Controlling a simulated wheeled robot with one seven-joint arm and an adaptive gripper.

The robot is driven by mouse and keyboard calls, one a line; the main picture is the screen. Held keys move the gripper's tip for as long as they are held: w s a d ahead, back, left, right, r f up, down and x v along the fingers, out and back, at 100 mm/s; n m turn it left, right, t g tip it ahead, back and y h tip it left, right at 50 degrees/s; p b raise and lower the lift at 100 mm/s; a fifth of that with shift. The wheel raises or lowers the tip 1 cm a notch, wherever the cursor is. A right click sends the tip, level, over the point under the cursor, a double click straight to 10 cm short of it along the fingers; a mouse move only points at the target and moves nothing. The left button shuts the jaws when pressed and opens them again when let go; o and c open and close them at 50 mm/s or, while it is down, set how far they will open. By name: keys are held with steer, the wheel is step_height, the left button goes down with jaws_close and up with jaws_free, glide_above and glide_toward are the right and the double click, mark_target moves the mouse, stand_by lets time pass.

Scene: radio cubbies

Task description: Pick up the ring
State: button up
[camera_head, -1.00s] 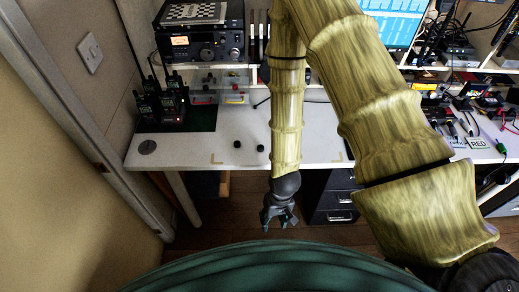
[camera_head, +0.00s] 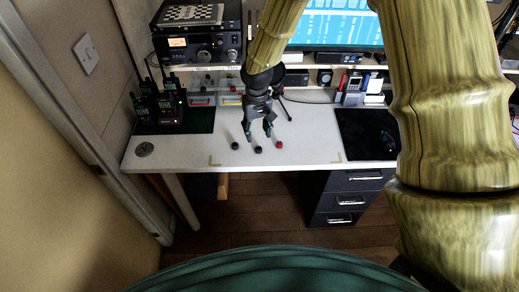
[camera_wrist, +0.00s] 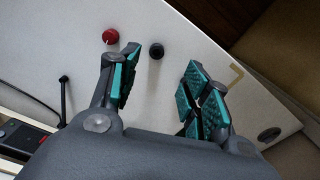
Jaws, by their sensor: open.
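Three small round pieces lie in a row on the white desk (camera_head: 310,150): a black one (camera_head: 235,145), a second black one (camera_head: 258,149) and a red one (camera_head: 279,143). I cannot tell whether any of them is the ring. A dark grey disc (camera_head: 144,149) with a round rim lies at the desk's left end; it also shows in the wrist view (camera_wrist: 268,134). My gripper (camera_head: 259,132) is open and empty, pointing down above the middle black piece. In the wrist view that piece (camera_wrist: 156,50) shows between the fingertips, with the red piece (camera_wrist: 110,36) beside the left finger.
Handheld radios (camera_head: 160,105) stand on a dark green mat at the left. A small black tripod (camera_head: 282,108) stands just behind my gripper. A shelf with a large radio (camera_head: 198,45) is behind. A black mat (camera_head: 366,134) lies right. The desk's front strip is clear.

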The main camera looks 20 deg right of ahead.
mark_target(259, 148)
steer(key=shift+f, duration=1.9)
steer(key=shift+w+d+f+p, duration=0.15)
steer(key=shift+f+p, duration=0.45)
steer(key=shift+f, duration=0.75)
steer(key=shift+d+f+p, duration=0.15)
steer(key=shift+f+p, duration=0.4)
steer(key=shift+f, duration=0.75)
steer(key=shift+c, duration=0.5)
steer(key=c, duration=0.9)
